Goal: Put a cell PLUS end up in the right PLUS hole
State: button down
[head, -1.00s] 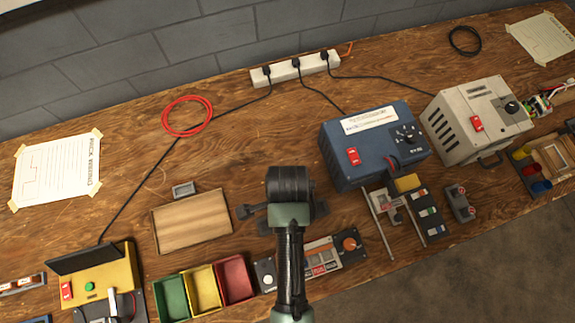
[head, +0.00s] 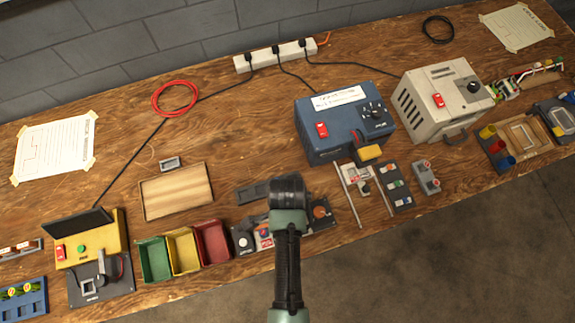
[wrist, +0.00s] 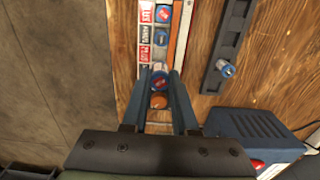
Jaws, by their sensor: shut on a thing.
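An orange knob (wrist: 160,102) shows just below the held cell. I cannot tell whether the held cell touches a hole. In the head view my gripper (head: 288,190) hides much of the strip (head: 264,235).
A dark rail (wrist: 228,40) with one upright cell (wrist: 225,68) lies right of the strip in the wrist view. A blue box (head: 345,125) stands at its far right in the head view. Red, yellow and green bins (head: 211,243) sit to the left.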

jog(key=shift+f+b, duration=2.8)
jog(key=shift+b, duration=0.1)
jog(key=shift+f, duration=0.55)
jog(key=shift+f, duration=0.25)
jog(key=c, duration=0.6)
grip_release()
jog(key=shift+r+p, duration=3.55)
jog(key=shift+p, duration=0.15)
